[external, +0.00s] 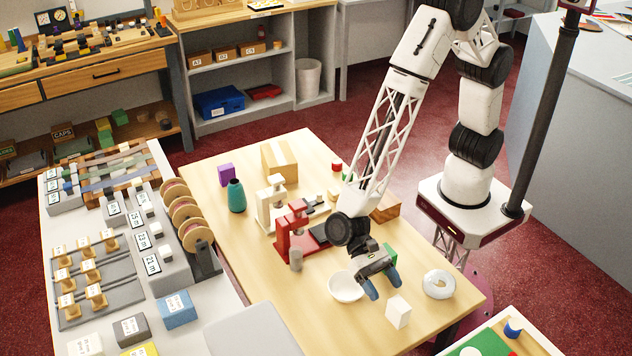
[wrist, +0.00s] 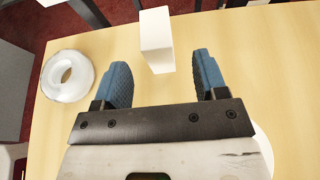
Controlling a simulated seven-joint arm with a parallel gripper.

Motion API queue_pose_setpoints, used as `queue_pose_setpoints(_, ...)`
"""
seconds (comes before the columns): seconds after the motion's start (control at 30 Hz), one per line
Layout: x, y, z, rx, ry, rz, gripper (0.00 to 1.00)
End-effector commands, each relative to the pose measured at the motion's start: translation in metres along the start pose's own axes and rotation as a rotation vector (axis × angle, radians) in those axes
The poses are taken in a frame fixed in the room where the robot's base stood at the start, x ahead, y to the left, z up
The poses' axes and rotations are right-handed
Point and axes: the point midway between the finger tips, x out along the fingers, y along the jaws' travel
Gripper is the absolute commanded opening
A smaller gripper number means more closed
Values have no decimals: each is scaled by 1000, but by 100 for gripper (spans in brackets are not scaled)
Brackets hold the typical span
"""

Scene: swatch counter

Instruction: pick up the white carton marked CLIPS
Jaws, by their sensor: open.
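A plain white carton (external: 398,312) stands upright on the wooden table near its front edge. It also shows in the wrist view (wrist: 156,40), at the top centre. No marking can be read on the faces I see. My gripper (external: 383,288) is open and empty, its two blue fingers pointing down just behind the carton. In the wrist view my gripper (wrist: 161,75) has the carton beyond the fingertips, roughly in line with the gap between them. The carton is not between the fingers.
A white bowl (external: 346,287) sits left of the fingers, close by. A white ring-shaped roll (external: 438,284) lies to the right; it also shows in the wrist view (wrist: 68,76). A red machine (external: 296,232) stands farther back. Bare tabletop surrounds the carton, with the table edge near.

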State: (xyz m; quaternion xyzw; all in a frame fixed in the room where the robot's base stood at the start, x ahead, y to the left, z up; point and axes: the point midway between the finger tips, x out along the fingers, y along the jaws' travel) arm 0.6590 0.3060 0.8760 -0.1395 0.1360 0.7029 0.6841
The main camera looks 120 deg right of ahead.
Motion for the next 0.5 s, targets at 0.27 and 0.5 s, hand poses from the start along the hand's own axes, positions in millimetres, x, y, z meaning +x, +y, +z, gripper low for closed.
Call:
queue_pose_setpoints(0.27, 16, 0, 0, -1, 1, 1, 66)
queue_pose_setpoints(0.5, 16, 0, 0, -1, 1, 1, 66)
